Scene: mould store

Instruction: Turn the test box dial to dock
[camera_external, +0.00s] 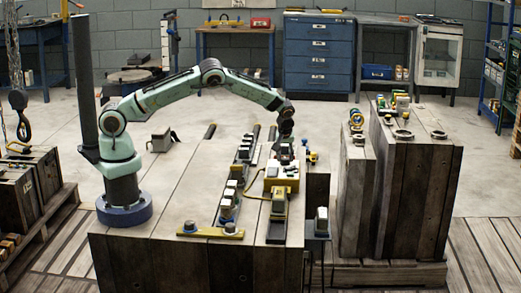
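A box with a pale top and yellow lower body (285,186) sits on the wooden block table (160,215), near its right edge; it looks like the test box. A dial and its markings are too small to make out. My gripper (284,148) points down at the far side of this box, by a dark part on top. I cannot tell whether it touches the box. The fingers are dark and blurred into what lies behind them, so their opening is unclear.
Rails with several grey-and-white blocks (230,190) run left of the box. A yellow bar (211,233) lies at the front. Taller wooden blocks (415,180) with rings and coloured parts stand to the right. The table's left part is mostly clear.

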